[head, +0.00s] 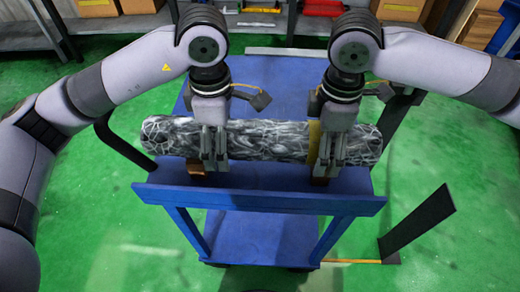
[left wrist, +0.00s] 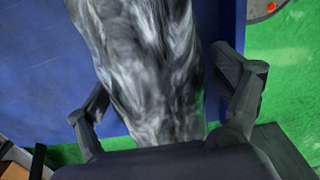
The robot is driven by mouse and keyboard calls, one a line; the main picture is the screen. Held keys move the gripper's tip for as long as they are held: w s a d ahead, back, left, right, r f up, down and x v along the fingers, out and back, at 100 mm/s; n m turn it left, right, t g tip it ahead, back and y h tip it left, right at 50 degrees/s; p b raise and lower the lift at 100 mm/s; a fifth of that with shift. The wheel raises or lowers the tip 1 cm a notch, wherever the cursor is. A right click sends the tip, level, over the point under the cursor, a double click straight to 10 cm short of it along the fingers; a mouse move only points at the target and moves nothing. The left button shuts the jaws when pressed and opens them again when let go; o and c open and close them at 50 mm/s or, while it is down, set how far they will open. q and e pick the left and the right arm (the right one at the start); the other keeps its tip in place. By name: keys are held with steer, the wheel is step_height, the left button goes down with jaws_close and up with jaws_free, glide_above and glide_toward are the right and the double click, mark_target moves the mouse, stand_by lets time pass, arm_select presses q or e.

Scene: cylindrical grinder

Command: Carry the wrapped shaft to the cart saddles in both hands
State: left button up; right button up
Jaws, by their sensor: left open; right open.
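The wrapped shaft (head: 268,140), a long roll in shiny grey-and-white mottled wrapping, lies crosswise over the blue cart (head: 260,197). Small brown blocks, seemingly the saddles, show at its front edge, one at left (head: 197,170) and one at right (head: 320,182). My left gripper (head: 214,165) is at the shaft's left part, fingers pointing down. In the left wrist view the shaft (left wrist: 150,70) runs between its spread fingers (left wrist: 165,100). My right gripper (head: 329,168) is at the shaft's right part beside a yellow band (head: 314,140); its fingers are open. Finger contact is unclear.
A shelf with cardboard boxes (head: 97,8) and red items stands at the back. A black handle (head: 125,150) is at the cart's left. A dark slanted panel (head: 418,222) stands at right. Green floor (head: 95,225) is open at front left.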

arm_select(q)
steer(key=shift+r, duration=0.1)
step_height(320, 180, up, 12)
steer(key=shift+f, duration=0.25)
steer(key=shift+r, duration=0.1)
arm_select(e)
steer(key=shift+r, duration=0.2)
step_height(320, 180, up, 12)
steer(key=shift+f, duration=0.2)
stand_by(0.3)
